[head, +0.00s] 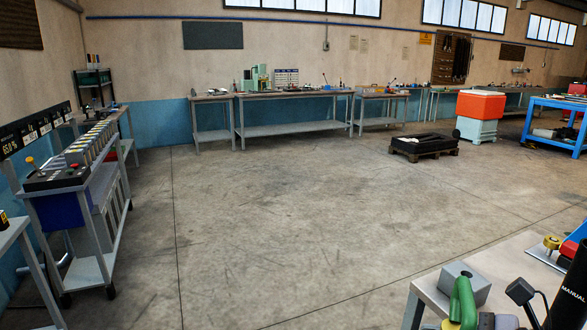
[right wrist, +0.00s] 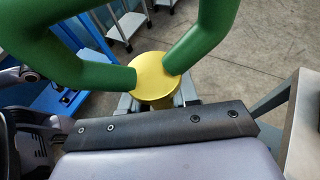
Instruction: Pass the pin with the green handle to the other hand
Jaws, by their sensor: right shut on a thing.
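The pin's green handle (right wrist: 80,62) fills the top of the right wrist view as a thick loop, cut off by the frame edge. Its ends flank a round yellow disc (right wrist: 158,78). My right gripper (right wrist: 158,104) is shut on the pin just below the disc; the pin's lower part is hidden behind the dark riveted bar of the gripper. In the head view the green handle (head: 463,302) shows upright at the bottom right edge, with grey gripper parts beside it. My left gripper is not identifiable in either view.
A pale table (head: 505,262) at the lower right carries a grey block (head: 465,280), a black "MANUAL" cylinder (head: 570,295) and a yellow knob (head: 552,242). A black-knobbed stick (head: 520,291) stands near the handle. The floor (head: 280,220) is open; a workbench (head: 290,97) lines the back wall.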

